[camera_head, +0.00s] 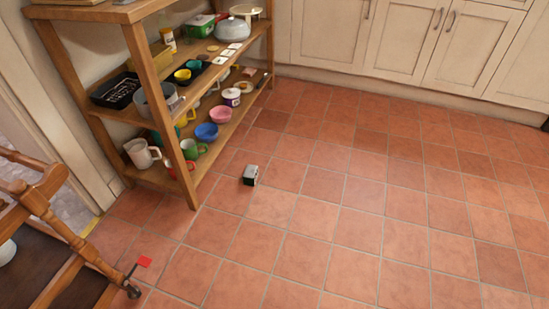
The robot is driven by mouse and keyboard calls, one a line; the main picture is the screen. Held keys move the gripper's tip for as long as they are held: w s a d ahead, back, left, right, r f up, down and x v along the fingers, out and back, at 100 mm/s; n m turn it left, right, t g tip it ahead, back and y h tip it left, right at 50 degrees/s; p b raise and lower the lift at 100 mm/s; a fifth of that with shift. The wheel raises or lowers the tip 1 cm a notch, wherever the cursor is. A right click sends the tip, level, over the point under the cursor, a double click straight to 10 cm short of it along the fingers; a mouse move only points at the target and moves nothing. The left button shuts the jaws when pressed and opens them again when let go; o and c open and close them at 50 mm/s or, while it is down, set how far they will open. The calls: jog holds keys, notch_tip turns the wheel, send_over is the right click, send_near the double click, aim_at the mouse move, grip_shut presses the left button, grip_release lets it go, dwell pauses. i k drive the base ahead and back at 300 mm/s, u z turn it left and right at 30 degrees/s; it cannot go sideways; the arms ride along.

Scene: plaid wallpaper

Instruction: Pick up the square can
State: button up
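A small box-shaped can (250,175), dark on its front face and pale on top, sits on the tiled floor just right of the wooden shelf. It stands apart from the shelf, with bare floor around it. It is too small to read any label. My gripper does not show in this view.
A wooden shelf unit (137,65) with bowls, mugs and pots stands at the upper left. White cabinets (398,45) line the back. Turned wooden furniture (45,215) is at the lower left, with a small red square (144,262) beside it. Floor at centre and right is clear.

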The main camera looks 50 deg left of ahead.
aim_at(250, 174)
jog(key=u, duration=0.5)
jog(key=i, duration=1.75)
jog(key=u, duration=1.85)
jog(key=i, duration=0.9)
jog(key=u, duration=0.6)
